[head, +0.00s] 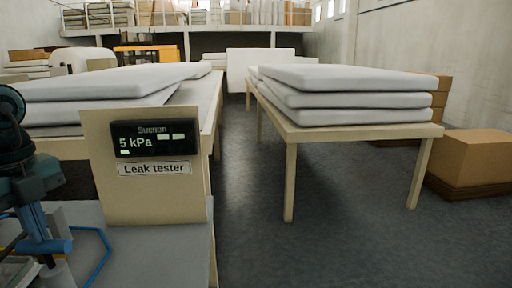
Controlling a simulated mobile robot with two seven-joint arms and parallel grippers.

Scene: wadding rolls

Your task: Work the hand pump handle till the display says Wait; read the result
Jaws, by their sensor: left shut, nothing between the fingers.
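The leak tester (150,205) is a beige upright panel on a grey bench at the lower left. Its dark display (155,139) reads "Suction" and "5 kPa", with small lit blocks beside and below the figure. A label under it reads "Leak tester". Blue pump parts (45,246), a bar and upright rods, show at the lower left edge; I cannot tell exactly which is the handle. My left gripper (36,188) is shut and empty, just above these blue parts. Whether it touches them is unclear. My right gripper is out of view.
A blue hose (102,250) lies on the grey bench top. A table with stacked white wadding (100,85) stands behind the tester. Another table (340,131) with wadding stands to the right. Cardboard boxes (480,150) sit at the far right. The floor between the tables is clear.

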